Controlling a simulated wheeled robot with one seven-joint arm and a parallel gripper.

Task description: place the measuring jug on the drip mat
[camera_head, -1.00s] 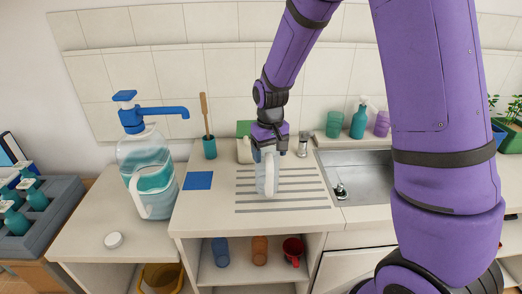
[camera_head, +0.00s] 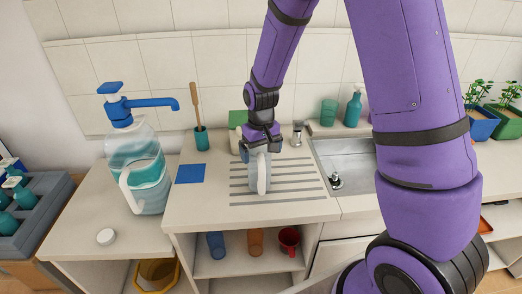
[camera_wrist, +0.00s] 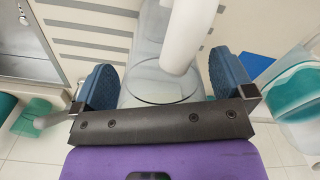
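The measuring jug (camera_head: 254,178) is clear and grey with a pale handle, upright over the dark-striped part of the worktop. I cannot tell whether its base touches the surface. My gripper (camera_head: 261,146) points down at its top. In the wrist view, the jug (camera_wrist: 144,88) lies between the two blue finger pads of my gripper (camera_wrist: 164,80), its handle towards the camera. Whether both pads press on it is unclear. A flat blue square (camera_head: 190,174), which looks like the drip mat, lies bare to the left of the stripes (camera_head: 295,188).
A large water bottle with a blue pump (camera_head: 147,190) stands left of the blue square. Behind are a brush in a teal holder (camera_head: 202,140) and a green-topped container (camera_head: 236,125). The sink (camera_head: 355,158) is at right. Cups stand on the shelf below.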

